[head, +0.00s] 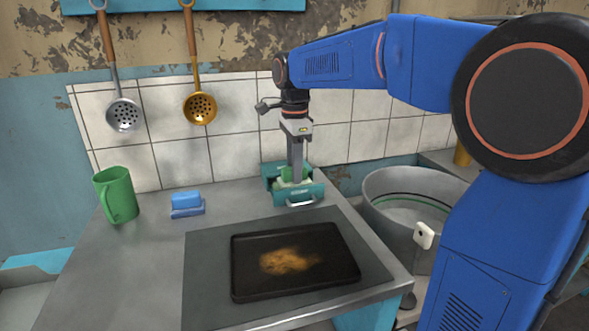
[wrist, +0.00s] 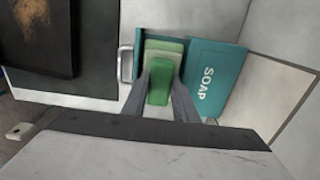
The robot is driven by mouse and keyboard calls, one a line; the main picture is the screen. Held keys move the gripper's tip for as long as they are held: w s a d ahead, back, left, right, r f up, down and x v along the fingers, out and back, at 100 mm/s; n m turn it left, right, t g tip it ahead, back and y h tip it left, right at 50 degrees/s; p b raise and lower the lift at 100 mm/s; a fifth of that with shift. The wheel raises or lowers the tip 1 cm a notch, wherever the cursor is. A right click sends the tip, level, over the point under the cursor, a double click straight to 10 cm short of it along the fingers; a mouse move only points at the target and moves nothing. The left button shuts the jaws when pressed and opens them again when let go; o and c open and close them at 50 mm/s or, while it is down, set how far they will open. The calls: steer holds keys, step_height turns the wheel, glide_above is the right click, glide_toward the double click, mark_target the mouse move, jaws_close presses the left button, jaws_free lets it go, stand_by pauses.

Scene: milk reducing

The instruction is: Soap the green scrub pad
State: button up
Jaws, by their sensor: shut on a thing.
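My gripper (head: 293,176) points straight down over the teal soap box (head: 300,197) at the back of the counter. It is shut on the green scrub pad (wrist: 159,88), which sits between the fingertips in the wrist view. The box also shows there, with its lid marked SOAP (wrist: 212,78) open and a metal handle. A pale green soap block (wrist: 164,46) lies in the box, partly hidden behind the pad. The pad is at or just above the soap; I cannot tell if they touch.
A black baking tray (head: 343,281) with a brown stain lies in front of the box. A blue sponge (head: 186,201) and a green mug (head: 118,195) stand left. A large metal pot (head: 383,207) is right. Two skimmers, one silver (head: 123,114) and one brass (head: 199,107), hang behind.

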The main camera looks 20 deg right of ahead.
steer(key=shift+r, duration=3.45)
steer(key=shift+s, duration=0.1)
